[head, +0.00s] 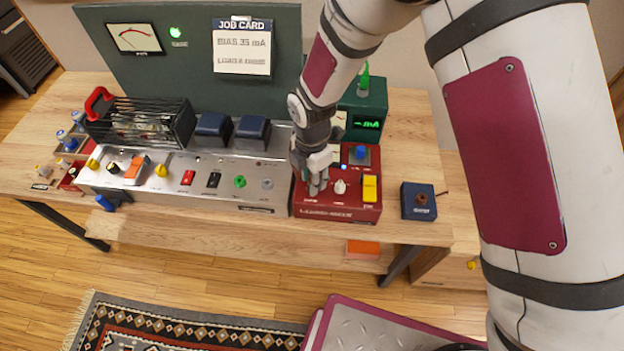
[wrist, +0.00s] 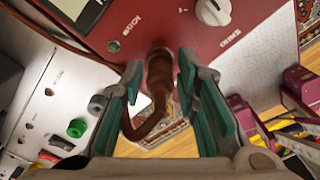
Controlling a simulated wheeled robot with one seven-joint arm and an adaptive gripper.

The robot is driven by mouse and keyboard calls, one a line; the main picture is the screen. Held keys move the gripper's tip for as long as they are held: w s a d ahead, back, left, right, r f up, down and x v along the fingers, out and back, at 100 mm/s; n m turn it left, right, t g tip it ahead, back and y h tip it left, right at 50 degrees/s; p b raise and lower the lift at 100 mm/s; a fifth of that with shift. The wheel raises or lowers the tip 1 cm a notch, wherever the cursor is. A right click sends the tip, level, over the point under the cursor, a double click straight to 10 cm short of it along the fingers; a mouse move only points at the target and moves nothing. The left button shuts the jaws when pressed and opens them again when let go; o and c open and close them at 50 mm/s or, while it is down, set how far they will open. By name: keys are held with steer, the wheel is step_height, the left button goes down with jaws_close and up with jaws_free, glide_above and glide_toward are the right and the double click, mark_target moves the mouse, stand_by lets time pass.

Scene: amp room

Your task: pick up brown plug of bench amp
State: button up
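The brown plug (wrist: 159,75) is in the middle of the wrist view, with its upper end against the red face of the load box and a short brown tail curling down to the left. My gripper (wrist: 160,72) has its two teal fingers on either side of the plug, apart, with narrow gaps appearing beside it. In the head view my gripper (head: 318,185) is low over the left part of the red load box (head: 335,212), and the plug is hidden there. The bench amp (head: 205,185) is the metal chassis to the left.
A small blue box (head: 418,208) with a brown fitting stands right of the load box. A green meter unit (head: 372,105) stands behind it. The load box carries a white knob (head: 340,187) and a yellow switch (head: 370,188). Bare bench (head: 425,150) lies to the right.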

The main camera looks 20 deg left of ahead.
jaws_close()
steer(key=shift+r, duration=0.1)
